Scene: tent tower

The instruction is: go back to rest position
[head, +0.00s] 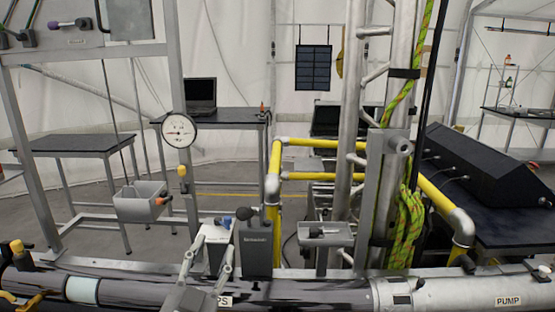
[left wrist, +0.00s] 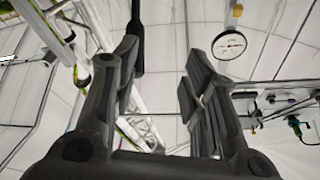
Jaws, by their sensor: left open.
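My left gripper (head: 211,248) shows at the bottom of the head view, left of centre, with its fingers pointing up. It also shows in the left wrist view (left wrist: 160,82), where its two dark fingers stand apart with nothing held between them. In the head view it is in front of a white box (head: 215,238) and beside a dark grey box (head: 256,248) at the pipe. The fingers partly cover the white box. I cannot tell whether they touch it. My right gripper is not in view.
A large horizontal pipe (head: 300,294) runs along the front. A round gauge (head: 179,130) is on the frame at left; it also shows in the left wrist view (left wrist: 229,45). Yellow rails (head: 274,185), a metal tower with a green rope (head: 411,225) and a grey bin (head: 140,204) stand behind.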

